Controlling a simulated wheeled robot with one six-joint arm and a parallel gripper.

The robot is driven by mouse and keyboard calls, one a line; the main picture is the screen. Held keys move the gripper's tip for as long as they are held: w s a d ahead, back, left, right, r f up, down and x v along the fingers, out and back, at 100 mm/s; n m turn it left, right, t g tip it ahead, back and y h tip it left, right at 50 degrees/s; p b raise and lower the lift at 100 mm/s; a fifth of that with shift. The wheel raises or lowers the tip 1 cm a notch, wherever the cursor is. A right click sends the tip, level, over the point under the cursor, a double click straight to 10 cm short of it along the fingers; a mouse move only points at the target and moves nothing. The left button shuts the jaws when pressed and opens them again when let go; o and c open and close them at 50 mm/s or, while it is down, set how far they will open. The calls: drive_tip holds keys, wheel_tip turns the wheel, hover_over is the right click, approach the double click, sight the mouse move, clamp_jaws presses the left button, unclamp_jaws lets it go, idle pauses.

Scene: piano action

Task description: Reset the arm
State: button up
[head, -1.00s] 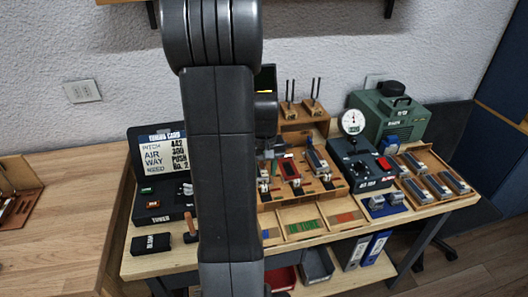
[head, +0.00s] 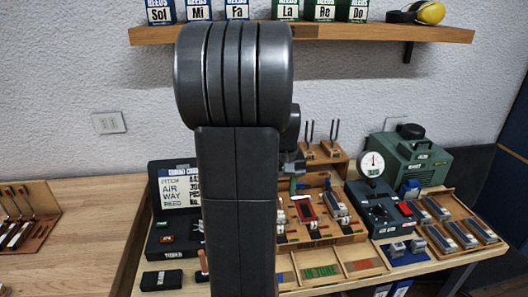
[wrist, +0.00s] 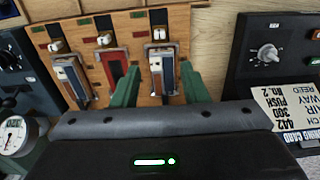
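My gripper (wrist: 160,72) shows in the wrist view with its two green fingers apart. A metal reed piece (wrist: 160,66) on the wooden board (wrist: 206,30) appears between the fingers; I cannot tell whether they touch it. In the head view my arm stands tall in the foreground. It hides most of my gripper and part of the bench. A small green part of a finger shows just right of the arm, over the board's left side (head: 320,237).
The board also holds a red piece (head: 306,207). A gauge device (head: 372,200) and green machine (head: 410,157) stand to the right, a black case (head: 165,230) to the left. A wall shelf (head: 330,32) bearing several boxes hangs above.

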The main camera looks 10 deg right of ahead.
wheel_tip(320, 180, down, 13)
drive_tip(key=shift+f+p, duration=0.1)
drive_tip(key=shift+p, duration=0.25)
drive_tip(key=shift+s+f, duration=0.1)
drive_tip(key=shift+s, duration=0.7)
drive_tip(key=shift+w, duration=0.15)
